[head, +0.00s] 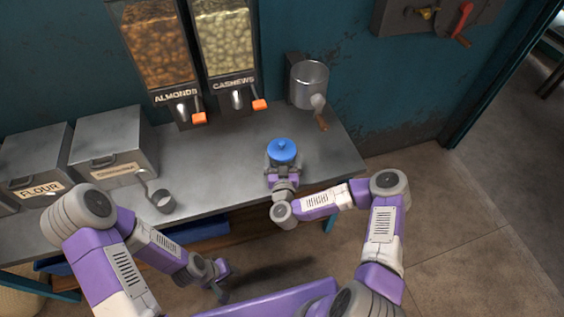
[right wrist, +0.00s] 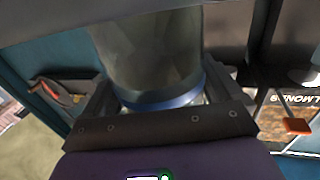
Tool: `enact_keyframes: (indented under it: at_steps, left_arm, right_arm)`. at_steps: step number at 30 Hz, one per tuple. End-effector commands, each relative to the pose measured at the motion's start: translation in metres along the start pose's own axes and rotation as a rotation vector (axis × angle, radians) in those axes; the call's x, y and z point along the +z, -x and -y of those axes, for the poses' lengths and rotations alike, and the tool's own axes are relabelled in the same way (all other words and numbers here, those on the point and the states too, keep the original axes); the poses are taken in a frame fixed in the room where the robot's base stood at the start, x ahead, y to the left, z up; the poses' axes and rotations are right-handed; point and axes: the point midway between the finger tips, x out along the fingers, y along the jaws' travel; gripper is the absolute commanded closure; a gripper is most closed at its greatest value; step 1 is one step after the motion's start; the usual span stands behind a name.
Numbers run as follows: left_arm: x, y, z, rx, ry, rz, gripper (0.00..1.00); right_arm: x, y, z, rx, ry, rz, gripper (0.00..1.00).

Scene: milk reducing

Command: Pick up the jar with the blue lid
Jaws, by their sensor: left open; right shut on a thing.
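The jar with the blue lid (head: 282,150) is near the right part of the grey counter in the head view. Its body is mostly hidden there behind my right gripper (head: 282,170). In the right wrist view the jar's glass body (right wrist: 150,50) fills the space between the two fingers of my right gripper (right wrist: 165,98), which is shut on it. I cannot tell if the jar touches the counter. My left gripper (head: 219,280) is open and empty, low in front of the counter.
Almond (head: 155,45) and cashew (head: 225,40) dispensers hang on the wall. A metal grinder (head: 308,85) is behind the jar. Floor is clear at right.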

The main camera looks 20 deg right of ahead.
Motion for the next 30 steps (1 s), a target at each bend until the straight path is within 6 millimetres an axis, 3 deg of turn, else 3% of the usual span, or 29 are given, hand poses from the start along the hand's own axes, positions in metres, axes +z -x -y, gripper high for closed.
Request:
enact_keyframes:
  at_steps: [7,15,20,24,30]
  left_arm:
    - [0.000,0.006,-0.002,0.000,0.000,0.000,0.57]
    - [0.001,0.027,-0.010,0.000,0.000,0.000,0.57]
    - [0.002,0.034,-0.013,0.000,0.000,0.000,0.57]
    - [0.002,0.036,-0.014,0.000,0.000,0.000,0.57]
    - [0.002,0.036,-0.013,0.000,0.000,0.000,0.57]
  right_arm:
    - [-0.013,0.000,0.001,-0.002,-0.001,-0.002,0.47]
    - [-0.070,0.000,0.001,-0.003,0.001,-0.006,0.47]
    - [-0.092,0.001,0.001,-0.005,0.002,-0.005,0.47]
    - [-0.096,0.014,-0.005,-0.056,0.011,-0.018,0.47]
    - [-0.086,0.046,-0.021,-0.171,0.013,-0.018,0.47]
